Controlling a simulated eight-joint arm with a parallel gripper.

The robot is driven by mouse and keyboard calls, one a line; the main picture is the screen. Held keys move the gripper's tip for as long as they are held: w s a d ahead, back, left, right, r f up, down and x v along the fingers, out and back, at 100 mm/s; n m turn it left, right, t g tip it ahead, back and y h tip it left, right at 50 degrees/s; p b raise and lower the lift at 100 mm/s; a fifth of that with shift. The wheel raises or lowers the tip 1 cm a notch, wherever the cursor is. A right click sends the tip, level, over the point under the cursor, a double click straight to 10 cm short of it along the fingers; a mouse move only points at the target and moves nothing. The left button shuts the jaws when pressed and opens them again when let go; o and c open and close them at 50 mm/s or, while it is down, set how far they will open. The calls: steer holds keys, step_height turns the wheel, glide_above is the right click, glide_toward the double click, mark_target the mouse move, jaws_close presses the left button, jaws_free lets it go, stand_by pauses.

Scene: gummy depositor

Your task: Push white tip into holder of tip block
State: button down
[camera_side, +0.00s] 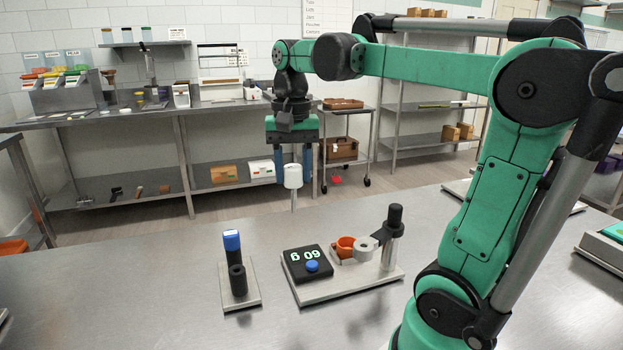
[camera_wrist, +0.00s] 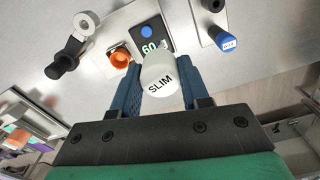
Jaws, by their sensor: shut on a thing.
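My gripper (camera_side: 293,181) is shut on the white tip (camera_side: 293,175), which hangs upright with its thin nozzle down, high above the table's far part. In the wrist view the white tip (camera_wrist: 160,83), marked SLIM, sits between my blue fingers (camera_wrist: 160,90). The tip block (camera_side: 246,299) is a small grey plate at lower left of my gripper, well apart from the tip. It bears a black holder (camera_side: 238,281) that looks empty from the side. Behind that stands a blue-topped tip (camera_side: 231,241). In the wrist view the blue top (camera_wrist: 226,42) and black holder (camera_wrist: 213,5) are at upper right.
Right of the tip block stands a metal base (camera_side: 330,293) with a black display (camera_side: 307,265), a blue button, an orange cup (camera_side: 345,246), a grey ring (camera_side: 367,249) and a black-topped post (camera_side: 394,217). The tabletop left of the block is clear.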

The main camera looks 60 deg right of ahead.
steer(key=w+a+f+n, duration=0.2)
steer(key=w+a+f, duration=0.1)
steer(key=w+a, duration=0.4)
steer(key=shift+w+n, duration=0.3)
steer(key=shift+w, duration=0.2)
step_height(320, 180, down, 6)
steer(key=shift+f, duration=0.15)
stand_by(0.4)
steer(key=shift+f, duration=2.6)
